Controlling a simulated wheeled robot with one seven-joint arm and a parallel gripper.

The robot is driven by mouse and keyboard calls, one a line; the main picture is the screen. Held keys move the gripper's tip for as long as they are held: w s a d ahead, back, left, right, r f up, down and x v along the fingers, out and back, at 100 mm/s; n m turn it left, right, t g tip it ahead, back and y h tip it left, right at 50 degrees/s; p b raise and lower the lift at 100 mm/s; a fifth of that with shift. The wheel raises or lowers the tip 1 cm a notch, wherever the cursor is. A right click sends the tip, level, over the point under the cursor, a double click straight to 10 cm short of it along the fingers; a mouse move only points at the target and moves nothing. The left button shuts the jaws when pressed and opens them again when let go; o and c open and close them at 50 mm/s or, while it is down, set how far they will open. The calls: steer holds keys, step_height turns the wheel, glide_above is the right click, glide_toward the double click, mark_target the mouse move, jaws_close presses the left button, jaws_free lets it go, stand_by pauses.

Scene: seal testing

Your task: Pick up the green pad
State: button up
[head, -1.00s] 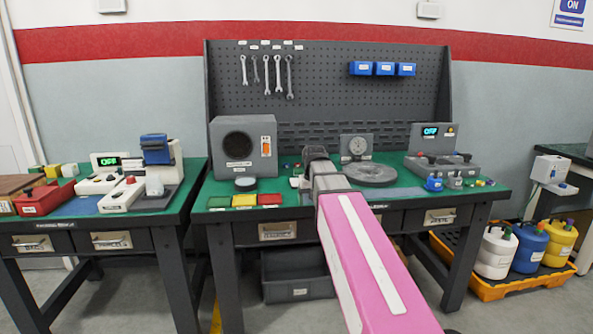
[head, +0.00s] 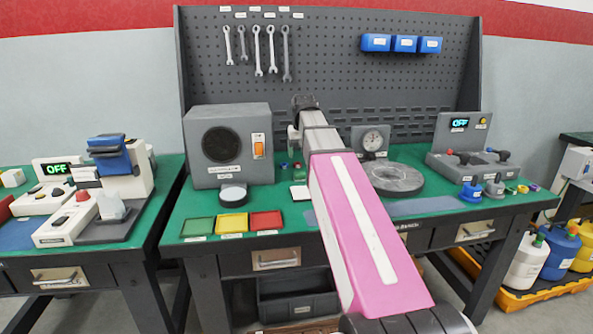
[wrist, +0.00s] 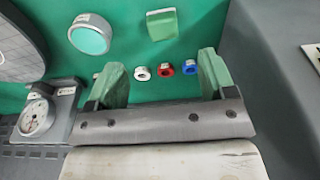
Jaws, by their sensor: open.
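A green square pad with a pale edge (wrist: 162,22) lies on the green tabletop in the wrist view, beyond my fingertips. A flat green square (head: 198,227) also lies at the front left of the middle bench in the head view, beside a yellow square (head: 232,223) and a red square (head: 266,221). I cannot tell which one the task means. My gripper (wrist: 162,60) is open, with two green fingers wide apart and nothing held. In the head view my arm hides part of the bench, and the fingers do not show clearly.
Small white (wrist: 142,73), red (wrist: 165,69) and blue (wrist: 189,68) rings lie between the fingers in view. A white-rimmed teal disc (wrist: 90,35) lies left of the pad. A pressure gauge (head: 373,141), a dark round plate (head: 394,178) and a grey box (head: 229,145) stand around.

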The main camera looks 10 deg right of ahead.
mark_target(300, 172)
steer(key=shift+w+a+f, duration=0.1)
steer(key=shift+w+f, duration=0.35)
steer(key=shift+f, duration=1.3)
steer(key=shift+w+d+f, duration=0.1)
steer(key=shift+w+f, duration=0.4)
steer(key=shift+f, duration=1.2)
steer(key=shift+w+a+f, duration=0.1)
steer(key=shift+w+f, duration=0.35)
steer(key=shift+f, duration=1.3)
steer(key=c, duration=1)
